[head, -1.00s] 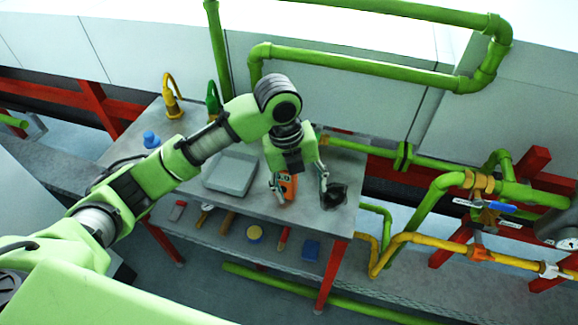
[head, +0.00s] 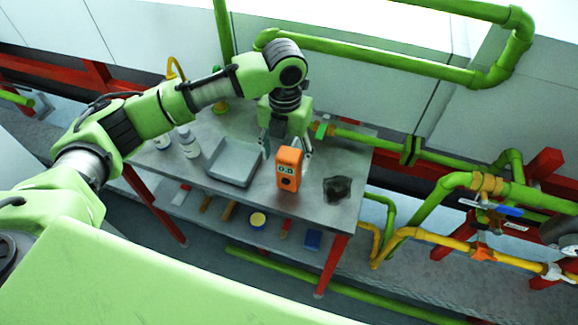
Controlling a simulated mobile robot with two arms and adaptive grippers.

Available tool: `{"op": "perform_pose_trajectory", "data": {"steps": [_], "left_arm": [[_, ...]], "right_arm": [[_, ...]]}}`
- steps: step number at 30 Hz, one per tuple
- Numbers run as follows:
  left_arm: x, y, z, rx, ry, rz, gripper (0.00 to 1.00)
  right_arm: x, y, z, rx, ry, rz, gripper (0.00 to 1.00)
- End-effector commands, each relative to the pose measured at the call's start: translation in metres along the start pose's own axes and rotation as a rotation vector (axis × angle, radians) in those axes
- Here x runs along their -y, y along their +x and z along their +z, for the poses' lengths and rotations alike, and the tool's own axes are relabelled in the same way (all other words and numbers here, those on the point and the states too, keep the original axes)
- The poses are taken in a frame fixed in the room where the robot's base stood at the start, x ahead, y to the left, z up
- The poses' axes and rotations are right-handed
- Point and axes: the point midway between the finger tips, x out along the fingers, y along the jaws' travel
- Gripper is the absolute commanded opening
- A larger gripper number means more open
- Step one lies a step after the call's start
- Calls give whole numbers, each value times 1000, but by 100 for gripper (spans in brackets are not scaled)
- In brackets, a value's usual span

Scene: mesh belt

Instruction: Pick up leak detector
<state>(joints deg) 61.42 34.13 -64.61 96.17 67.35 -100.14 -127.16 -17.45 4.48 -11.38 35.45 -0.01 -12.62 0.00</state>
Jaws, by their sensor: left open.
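The leak detector (head: 289,169) is an orange handheld box with a small display and a dark round spot on its front. It stands upright on the grey table (head: 318,212), right of the tray. My left gripper (head: 285,155) is open, just behind the detector in the head view. One finger shows to the left of it and one to the right, partly hidden by it. I cannot tell whether the fingers touch it. My right gripper is not in view.
A grey tray (head: 233,181) sits left of the detector, and a dark crumpled lump (head: 337,188) sits right. White bottles (head: 188,143) stand at the left. A lower shelf holds tools and a blue box (head: 313,239). Green pipes (head: 380,71) run behind.

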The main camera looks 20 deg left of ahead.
Motion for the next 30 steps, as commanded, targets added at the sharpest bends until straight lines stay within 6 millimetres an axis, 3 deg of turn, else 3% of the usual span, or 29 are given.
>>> {"op": "perform_pose_trajectory", "data": {"steps": [12,20,21,27,30], "left_arm": [[6,48,4,-2,0,0,60],[6,54,5,1,2,0,60],[6,54,5,1,2,0,57],[6,54,5,1,1,0,10],[6,53,6,2,1,0,5]], "right_arm": [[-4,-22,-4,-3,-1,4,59],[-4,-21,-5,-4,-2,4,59],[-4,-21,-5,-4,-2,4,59],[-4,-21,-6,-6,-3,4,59],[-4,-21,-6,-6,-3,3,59]]}}
